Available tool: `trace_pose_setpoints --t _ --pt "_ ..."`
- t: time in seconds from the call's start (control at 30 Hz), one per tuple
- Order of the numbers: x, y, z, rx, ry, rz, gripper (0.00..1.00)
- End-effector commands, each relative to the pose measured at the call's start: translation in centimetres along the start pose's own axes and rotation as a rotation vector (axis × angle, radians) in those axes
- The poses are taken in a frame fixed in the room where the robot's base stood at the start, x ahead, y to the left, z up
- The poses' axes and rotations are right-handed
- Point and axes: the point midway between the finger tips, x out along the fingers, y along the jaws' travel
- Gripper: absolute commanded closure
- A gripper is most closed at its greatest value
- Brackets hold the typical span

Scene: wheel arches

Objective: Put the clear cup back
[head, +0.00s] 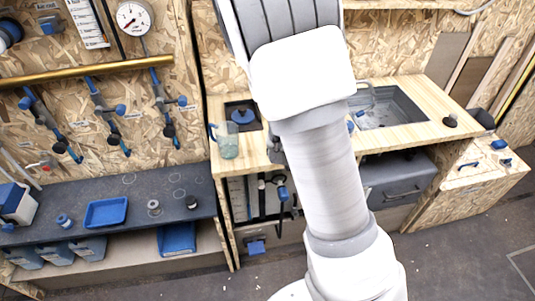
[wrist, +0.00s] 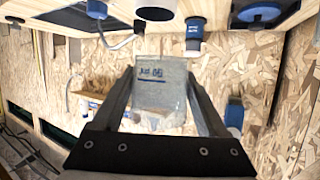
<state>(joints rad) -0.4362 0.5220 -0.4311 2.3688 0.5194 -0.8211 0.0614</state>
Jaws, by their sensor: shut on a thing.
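In the wrist view, my gripper (wrist: 163,98) is shut on the clear cup (wrist: 163,92), a see-through vessel with blue markings on its side. The cup sits between the two dark fingers, and the board wall shows through and around it. Its lower part is partly covered by the gripper body.
In the head view, a clear jug (head: 228,146) stands at the left end of the wooden counter (head: 410,134), which has a grey sink (head: 395,107). A dark bench (head: 105,232) with a blue tray (head: 106,212) lies left. A blue-and-white container (wrist: 194,37) is near the cup in the wrist view.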

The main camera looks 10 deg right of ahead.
Motion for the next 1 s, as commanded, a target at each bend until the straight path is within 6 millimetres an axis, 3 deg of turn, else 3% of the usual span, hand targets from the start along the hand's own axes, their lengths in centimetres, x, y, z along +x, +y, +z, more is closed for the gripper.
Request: trace_pose_setpoints --t 0.3,0.57,0.67,1.0 --pt "-1.9 -0.8 3.5 0.079 0.004 0.182 0.81" --pt "-2.8 -1.2 5.0 0.106 0.005 0.245 0.81" --pt "-2.0 -2.0 5.3 0.106 0.005 0.249 0.81" --pt "3.4 -6.9 7.4 0.107 0.006 0.248 0.81"
